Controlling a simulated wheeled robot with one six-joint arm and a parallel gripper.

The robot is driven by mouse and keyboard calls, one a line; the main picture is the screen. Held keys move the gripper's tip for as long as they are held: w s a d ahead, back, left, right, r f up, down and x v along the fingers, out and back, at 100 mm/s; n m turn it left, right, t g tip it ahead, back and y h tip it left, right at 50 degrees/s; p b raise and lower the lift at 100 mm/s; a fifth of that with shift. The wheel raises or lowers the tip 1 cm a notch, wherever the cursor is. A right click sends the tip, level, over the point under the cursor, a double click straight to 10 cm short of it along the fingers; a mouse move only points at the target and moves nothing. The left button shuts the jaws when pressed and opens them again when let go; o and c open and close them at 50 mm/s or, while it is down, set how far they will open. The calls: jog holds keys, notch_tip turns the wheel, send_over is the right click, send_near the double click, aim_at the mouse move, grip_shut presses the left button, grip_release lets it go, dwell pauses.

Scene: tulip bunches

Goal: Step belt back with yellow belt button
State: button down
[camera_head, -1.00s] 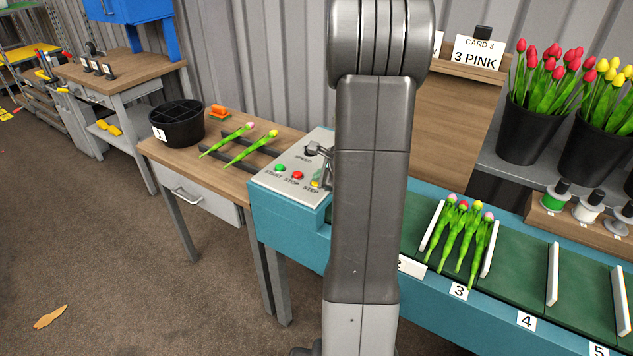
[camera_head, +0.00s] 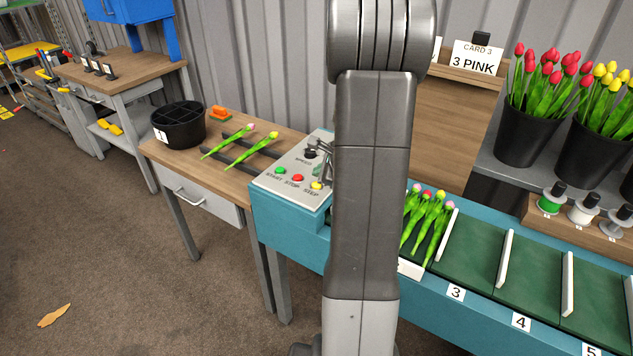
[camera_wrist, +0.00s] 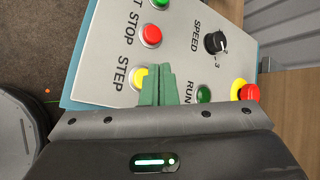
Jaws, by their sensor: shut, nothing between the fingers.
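The yellow STEP button (camera_head: 316,185) is on the grey control panel (camera_head: 290,197), right of the red STOP button (camera_head: 297,178). In the wrist view the yellow button (camera_wrist: 138,76) is partly covered by the green fingers of my gripper (camera_wrist: 158,72). The fingers are shut, empty and at the button; I cannot tell whether they press it. In the head view my arm hides part of the gripper. The green belt (camera_head: 475,250) has white dividers (camera_head: 505,258). A bunch of tulips (camera_head: 428,217) lies left of one divider, partly hidden by my arm.
The green START button (camera_wrist: 160,3), speed knob (camera_wrist: 215,42), green RUN button (camera_wrist: 204,93) and red stop knob (camera_wrist: 249,92) are close by on the panel. Two loose tulips (camera_head: 240,147) and a black round bin (camera_head: 178,125) are on the wooden table.

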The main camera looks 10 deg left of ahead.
aim_at(320, 186)
jog(key=shift+r+p, duration=1.35)
jog(key=shift+r, duration=0.6)
